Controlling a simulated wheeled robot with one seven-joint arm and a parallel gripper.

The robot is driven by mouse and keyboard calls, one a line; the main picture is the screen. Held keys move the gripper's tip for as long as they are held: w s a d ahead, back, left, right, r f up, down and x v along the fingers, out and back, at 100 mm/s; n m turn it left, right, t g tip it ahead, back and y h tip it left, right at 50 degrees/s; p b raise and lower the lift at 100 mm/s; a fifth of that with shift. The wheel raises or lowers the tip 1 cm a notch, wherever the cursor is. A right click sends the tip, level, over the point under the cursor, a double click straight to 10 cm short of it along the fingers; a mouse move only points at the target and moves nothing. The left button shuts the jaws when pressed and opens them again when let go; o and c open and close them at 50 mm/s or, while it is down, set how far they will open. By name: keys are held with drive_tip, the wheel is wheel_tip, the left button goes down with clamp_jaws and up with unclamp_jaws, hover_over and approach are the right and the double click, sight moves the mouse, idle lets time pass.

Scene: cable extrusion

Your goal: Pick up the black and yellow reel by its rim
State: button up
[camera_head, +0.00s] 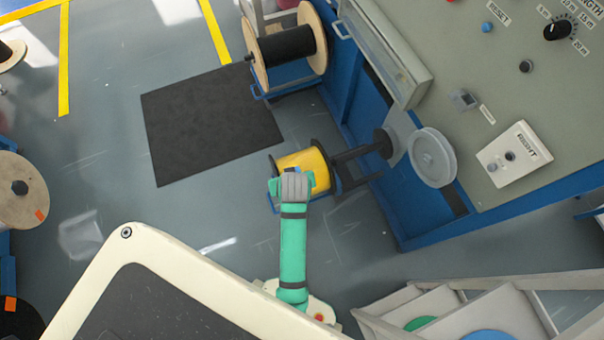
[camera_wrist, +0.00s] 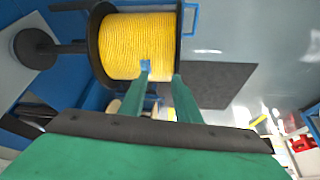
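The black and yellow reel (camera_head: 304,160) sits low beside the blue machine in the head view, with yellow cable wound between black flanges. In the wrist view the reel (camera_wrist: 135,32) fills the upper left middle. My gripper (camera_head: 291,176) is over the reel's near side in the head view and hides part of it. In the wrist view my gripper (camera_wrist: 161,70) has its two green fingers apart, with nothing seen held between them. The left finger overlaps the yellow winding; the right one is by the right black flange. I cannot tell whether either finger touches the reel.
The blue machine with a grey control panel (camera_head: 480,60) stands to the right, its black shaft (camera_head: 357,153) beside the reel. A wooden reel with black cable (camera_head: 286,46) stands behind. A black mat (camera_head: 210,125) lies on open floor to the left.

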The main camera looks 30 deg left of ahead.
drive_tip(key=n+g, duration=0.2)
approach(278, 172)
drive_tip(key=f, duration=0.1)
drive_tip(key=a+f, duration=0.1)
drive_tip(key=w+f, duration=0.1)
drive_tip(key=shift+a+f+h, duration=0.2)
drive_tip(key=shift+a+h, duration=0.2)
drive_tip(key=x, duration=0.4)
drive_tip(key=shift+d+f, duration=0.15)
drive_tip(key=shift+f, duration=0.2)
drive_tip(key=shift+s+f, duration=0.1)
drive_tip(key=shift+f, duration=0.25)
clamp_jaws()
drive_tip(key=shift+w, duration=0.2)
